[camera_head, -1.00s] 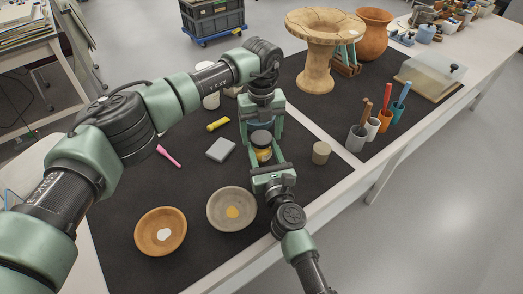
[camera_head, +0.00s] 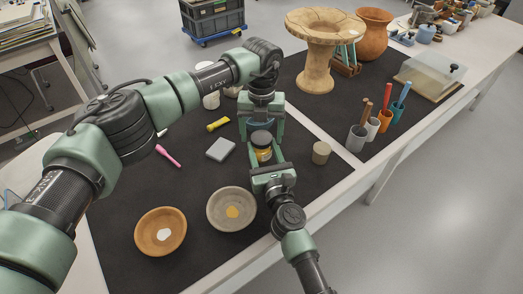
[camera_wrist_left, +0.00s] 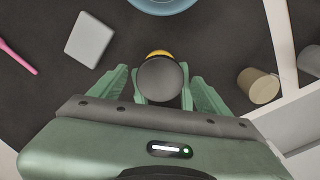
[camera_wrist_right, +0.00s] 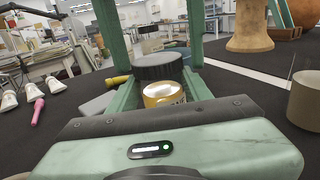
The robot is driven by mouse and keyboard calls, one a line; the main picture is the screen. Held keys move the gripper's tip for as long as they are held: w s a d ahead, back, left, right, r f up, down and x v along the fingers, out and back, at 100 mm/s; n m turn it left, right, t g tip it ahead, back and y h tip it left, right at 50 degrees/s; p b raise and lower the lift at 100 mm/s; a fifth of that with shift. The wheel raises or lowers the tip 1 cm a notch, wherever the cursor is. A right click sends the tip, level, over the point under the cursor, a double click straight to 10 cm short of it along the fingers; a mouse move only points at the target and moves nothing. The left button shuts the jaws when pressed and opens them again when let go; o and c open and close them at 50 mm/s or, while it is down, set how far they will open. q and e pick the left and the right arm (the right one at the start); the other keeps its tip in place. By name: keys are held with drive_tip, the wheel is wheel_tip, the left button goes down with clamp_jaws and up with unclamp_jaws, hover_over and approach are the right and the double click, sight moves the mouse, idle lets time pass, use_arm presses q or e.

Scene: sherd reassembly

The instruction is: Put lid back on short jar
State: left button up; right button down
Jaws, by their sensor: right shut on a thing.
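The short jar (camera_head: 263,155) is yellow with a label and is held upright between the fingers of my right gripper (camera_head: 263,166). In the left wrist view the lid (camera_wrist_left: 160,80) covers most of the jar, leaving a yellow edge. My left gripper (camera_head: 262,138) points down from above, its fingers on either side of the lid. They look spread a little wider than the lid. Whether the jar touches the mat is hidden.
A blue bowl (camera_wrist_left: 162,3) is just behind the jar. A grey block (camera_head: 220,149), a beige cylinder (camera_head: 321,152) and two bowls, brown (camera_head: 146,240) and grey (camera_head: 217,222), surround the grippers. Pots with tools (camera_head: 357,138) stand at the right.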

use_arm(q)
drive_tip(key=shift+r, duration=2.3)
drive_tip(key=shift+c, duration=0.4)
wheel_tip(320, 180, up, 3)
drive_tip(key=n, duration=0.3)
drive_tip(key=shift+r+n, duration=0.2)
drive_tip(key=shift+n, duration=0.1)
drive_tip(key=shift+f, duration=0.1)
drive_tip(key=shift+f, duration=3.95)
